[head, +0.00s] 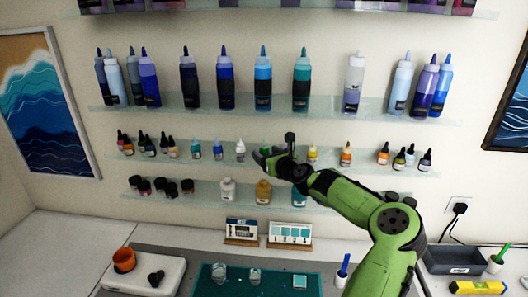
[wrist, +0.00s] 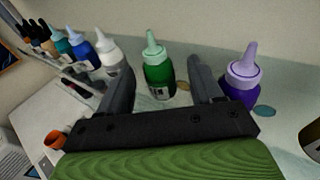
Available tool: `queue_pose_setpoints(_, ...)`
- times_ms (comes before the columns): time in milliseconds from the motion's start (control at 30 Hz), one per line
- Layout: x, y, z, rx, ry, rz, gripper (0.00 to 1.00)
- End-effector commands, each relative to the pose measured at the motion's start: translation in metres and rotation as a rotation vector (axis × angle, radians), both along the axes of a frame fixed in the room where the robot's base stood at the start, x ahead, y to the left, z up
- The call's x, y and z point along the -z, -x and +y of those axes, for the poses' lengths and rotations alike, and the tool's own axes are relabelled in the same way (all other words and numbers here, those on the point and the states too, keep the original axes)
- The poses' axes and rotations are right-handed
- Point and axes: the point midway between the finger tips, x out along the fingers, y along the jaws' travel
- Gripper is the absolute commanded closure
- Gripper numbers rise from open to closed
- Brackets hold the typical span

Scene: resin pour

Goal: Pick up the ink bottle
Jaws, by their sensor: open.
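Several small ink bottles stand on the middle glass shelf (head: 207,155); the pictures do not show which one is meant. A green bottle with a pale green nozzle (wrist: 158,72) stands upright in the wrist view, in line with the gap between my fingers; it is largely hidden behind my gripper in the head view. My gripper (wrist: 160,66) is open and empty, with a finger on either side of the green bottle and visible gaps. A white bottle (wrist: 107,55) stands to its left, also in the head view (head: 240,151). A purple bottle (wrist: 240,80) stands to its right, close to my right finger.
Large bottles (head: 225,85) line the shelf above. Jars (head: 187,187) and bottles (head: 263,191) stand on the shelf below. The counter holds a teal mat (head: 235,288) with cups, an orange cup (head: 124,260) and a dark tray (head: 455,262).

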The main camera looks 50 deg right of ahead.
Motion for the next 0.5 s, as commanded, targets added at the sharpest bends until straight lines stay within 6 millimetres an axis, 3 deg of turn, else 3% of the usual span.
queue_pose_setpoints(167,0.0011,0.0004,-0.0003,0.001,0.001,0.0,0.36)
queue_pose_setpoints(500,0.0014,0.0007,0.0,0.0,0.0,0.0,0.88)
